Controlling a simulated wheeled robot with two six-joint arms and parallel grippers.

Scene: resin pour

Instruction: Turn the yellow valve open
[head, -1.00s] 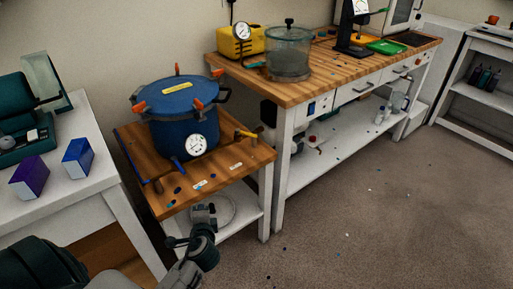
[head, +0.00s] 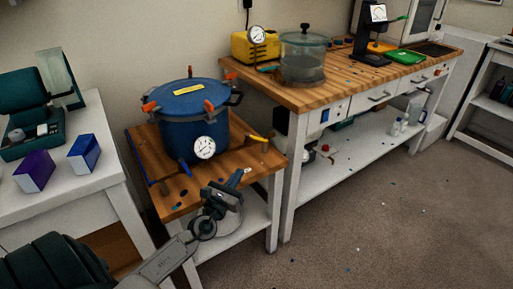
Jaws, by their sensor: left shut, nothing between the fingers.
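The yellow valve handle (head: 255,137) sticks out at the right of the blue pressure pot (head: 192,128), low down near the table's back right edge. The pot stands upright on a small wooden-topped table (head: 178,198), with a round white gauge on its front. My left gripper (head: 238,180) is shut and empty. In the picture it is below and a little left of the valve, in front of the table's front edge and apart from the handle. My right gripper is not in view.
A white table (head: 75,198) at the left holds a purple box (head: 35,171) and a blue box (head: 84,152). A long workbench (head: 310,97) at the right carries a clear chamber (head: 303,60) and a yellow pump (head: 252,46). The floor at the right is open.

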